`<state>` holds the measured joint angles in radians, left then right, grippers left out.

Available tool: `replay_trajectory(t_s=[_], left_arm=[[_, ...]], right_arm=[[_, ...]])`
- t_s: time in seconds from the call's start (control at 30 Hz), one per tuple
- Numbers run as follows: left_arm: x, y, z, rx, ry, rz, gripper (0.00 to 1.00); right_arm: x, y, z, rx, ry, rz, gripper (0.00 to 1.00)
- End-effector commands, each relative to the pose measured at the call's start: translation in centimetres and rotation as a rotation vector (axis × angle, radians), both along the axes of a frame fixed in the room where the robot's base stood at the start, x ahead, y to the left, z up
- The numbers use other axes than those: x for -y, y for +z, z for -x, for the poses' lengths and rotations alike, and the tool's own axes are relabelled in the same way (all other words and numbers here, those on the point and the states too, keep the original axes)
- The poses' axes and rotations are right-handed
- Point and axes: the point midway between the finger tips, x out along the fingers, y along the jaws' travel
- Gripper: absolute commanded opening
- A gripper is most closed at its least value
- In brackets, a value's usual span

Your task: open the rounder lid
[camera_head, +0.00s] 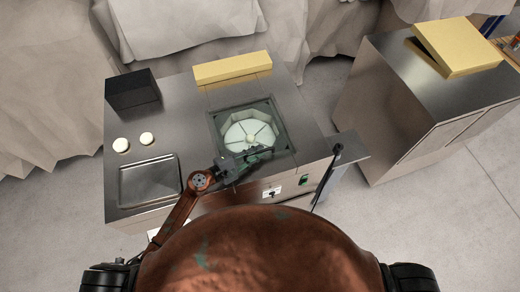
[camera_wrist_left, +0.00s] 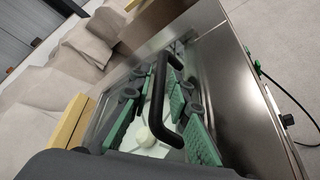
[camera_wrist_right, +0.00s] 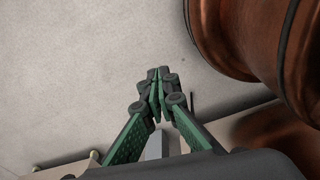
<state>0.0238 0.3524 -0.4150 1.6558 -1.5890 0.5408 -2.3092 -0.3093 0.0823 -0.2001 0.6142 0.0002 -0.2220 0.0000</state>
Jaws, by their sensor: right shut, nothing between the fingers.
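The rounder's lid (camera_head: 218,128) is a square, see-through cover lying flat in the steel counter. A pale round disc (camera_head: 248,132) with dark spokes shows through it. My left gripper (camera_head: 258,156) is over the lid's near edge. In the left wrist view, a black bar handle (camera_wrist_left: 158,76) runs between the open green-padded fingers of my left gripper (camera_wrist_left: 161,94). I cannot tell whether the fingers touch it. My right gripper (camera_wrist_right: 158,84) is shut and empty, above the floor in the right wrist view.
The counter carries a black box (camera_head: 133,89), two pale dough balls (camera_head: 147,138), a metal tray (camera_head: 150,181) and a yellow block (camera_head: 232,67). A steel cabinet (camera_head: 405,105) with a yellow lid-like slab (camera_head: 458,47) stands at the right.

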Motion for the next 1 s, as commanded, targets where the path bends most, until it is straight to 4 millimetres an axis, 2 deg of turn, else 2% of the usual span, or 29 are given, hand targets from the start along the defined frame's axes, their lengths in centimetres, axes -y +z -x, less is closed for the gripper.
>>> replay_trajectory(t_s=[0.2,0.47,0.7,1.0], left_arm=[[1.2,-0.4,-0.9,0.0,0.002,-0.001,0.17],[1.2,-0.4,-0.9,0.0,0.003,-0.001,0.17],[1.1,-0.4,-0.9,-0.001,0.003,0.0,0.01],[1.2,-0.4,-0.9,-0.001,0.002,0.0,0.0]], right_arm=[[0.2,0.6,-1.7,0.022,0.005,0.002,0.0],[0.1,0.5,-1.8,0.023,0.004,0.0,0.0],[-0.5,0.4,-1.4,0.018,0.002,-0.006,0.0],[-0.8,0.4,-1.3,0.016,0.0,-0.009,0.0]])
